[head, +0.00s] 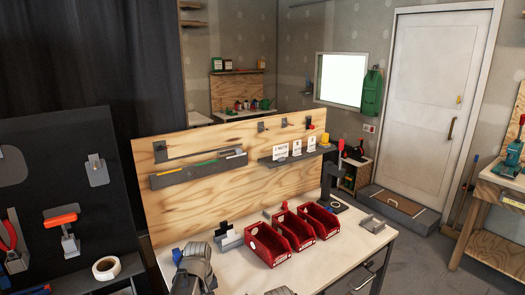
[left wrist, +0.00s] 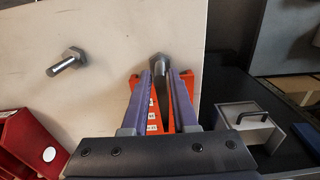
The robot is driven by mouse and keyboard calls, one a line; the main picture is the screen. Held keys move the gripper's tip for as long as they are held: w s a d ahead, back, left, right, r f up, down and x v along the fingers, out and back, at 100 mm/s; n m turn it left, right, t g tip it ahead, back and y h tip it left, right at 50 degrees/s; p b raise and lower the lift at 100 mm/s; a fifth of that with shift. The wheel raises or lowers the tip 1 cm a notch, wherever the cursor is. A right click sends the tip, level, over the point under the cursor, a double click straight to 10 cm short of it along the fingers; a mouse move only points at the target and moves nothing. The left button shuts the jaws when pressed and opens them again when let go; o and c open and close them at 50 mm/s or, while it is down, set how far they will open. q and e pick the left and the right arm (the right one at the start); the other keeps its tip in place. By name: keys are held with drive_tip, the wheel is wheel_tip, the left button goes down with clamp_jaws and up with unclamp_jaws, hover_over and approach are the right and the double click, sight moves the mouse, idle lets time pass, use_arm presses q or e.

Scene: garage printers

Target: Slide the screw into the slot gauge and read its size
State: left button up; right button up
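In the left wrist view my left gripper (left wrist: 161,72) has its two purple fingers on either side of a grey hex-head screw (left wrist: 159,60), and it appears shut on it at the fingertips. The orange slot gauge (left wrist: 134,84) with small white size labels is below and between the fingers, partly hidden by them. How far the screw sits in the slot is unclear. A second grey hex screw (left wrist: 70,60) lies on the pale bench top to the left, apart from the gripper.
Three red bins (head: 268,246) stand on the bench (head: 344,246); a red bin (left wrist: 24,142) also shows in the left wrist view. A grey box with a dark handle (left wrist: 246,122) is right of the gauge. A plywood panel (head: 195,207) backs the bench.

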use_arm(q)
clamp_jaws()
drive_tip(key=shift+w+a, duration=0.15)
drive_tip(key=shift+w, duration=0.05)
drive_tip(key=shift+w+a, duration=0.4)
drive_tip(key=shift+w, duration=0.2)
drive_tip(key=shift+w+a, duration=0.4)
drive_tip(key=shift+w, duration=0.2)
drive_tip(key=shift+w+a, duration=0.2)
drive_tip(key=shift+w, duration=0.15)
drive_tip(key=shift+w+a, duration=0.8)
drive_tip(key=shift+w, duration=0.35)
drive_tip(key=shift+w+a, duration=0.25)
drive_tip(key=shift+w, duration=0.1)
idle(0.5)
drive_tip(key=shift+w+a, duration=0.4)
drive_tip(key=shift+w, duration=0.2)
drive_tip(key=shift+w+a, duration=0.25)
drive_tip(key=shift+w, duration=0.05)
idle(0.4)
